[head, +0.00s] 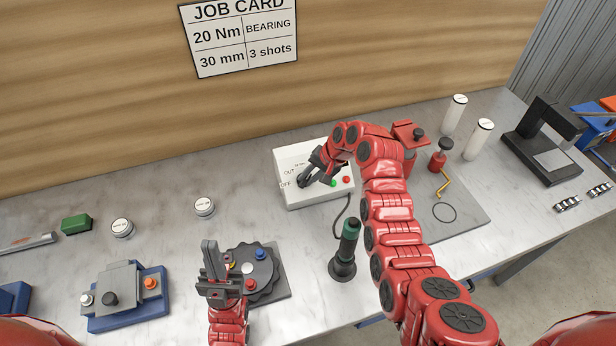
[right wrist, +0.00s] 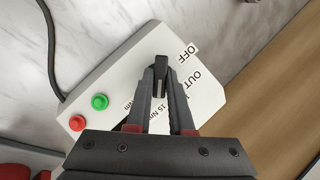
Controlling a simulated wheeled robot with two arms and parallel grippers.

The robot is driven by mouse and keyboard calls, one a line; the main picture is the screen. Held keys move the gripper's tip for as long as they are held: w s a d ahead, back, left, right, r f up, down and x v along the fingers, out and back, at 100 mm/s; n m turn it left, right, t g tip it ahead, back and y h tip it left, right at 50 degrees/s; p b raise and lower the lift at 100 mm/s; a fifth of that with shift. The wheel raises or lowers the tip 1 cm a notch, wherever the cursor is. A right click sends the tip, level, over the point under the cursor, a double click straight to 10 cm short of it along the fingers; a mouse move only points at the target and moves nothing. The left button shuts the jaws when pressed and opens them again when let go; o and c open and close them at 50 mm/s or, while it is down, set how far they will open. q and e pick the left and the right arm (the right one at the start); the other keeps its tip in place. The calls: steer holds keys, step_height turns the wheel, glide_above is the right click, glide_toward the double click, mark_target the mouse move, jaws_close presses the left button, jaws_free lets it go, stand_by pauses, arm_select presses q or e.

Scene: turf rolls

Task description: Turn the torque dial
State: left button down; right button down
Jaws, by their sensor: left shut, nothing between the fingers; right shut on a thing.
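The white control box (head: 318,202) stands on the bench at the middle of the head view, with OFF and OUT labels on its top. In the right wrist view the box (right wrist: 209,96) also shows 15 Nm print. The black torque dial (right wrist: 159,70) is between the fingertips of my right gripper (right wrist: 160,84), which is shut on it. Its pointing direction is hard to tell. In the head view the right gripper (head: 308,180) mostly hides the dial. My left gripper (head: 211,258) is shut and empty, pointing up, left of the box and nearer me.
A green button (right wrist: 99,101) and a red button (right wrist: 77,123) sit beside the dial. A black-and-green driver (head: 346,245) stands in front of the box. A dark round holder (head: 262,272) is beside my left gripper. A job card (head: 240,35) hangs on the wall.

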steer(key=shift+s+d+f+m+y, duration=0.15)
steer(key=shift+m+y, duration=0.35)
steer(key=shift+m, duration=0.3)
steer(key=shift+m+t+y, duration=0.3)
steer(key=shift+m+t, duration=0.2)
steer(key=shift+m, duration=0.2)
steer(key=m+t+y+p, duration=0.1)
steer(key=m, duration=0.1)
steer(key=m+t+y, duration=0.1)
steer(key=m, duration=0.1)
steer(key=shift+s+d+f+m+p, duration=0.1)
steer(key=shift+f+m+p, duration=0.05)
steer(key=shift+m+p, duration=0.25)
steer(key=c, duration=0.8)
jaws_free()
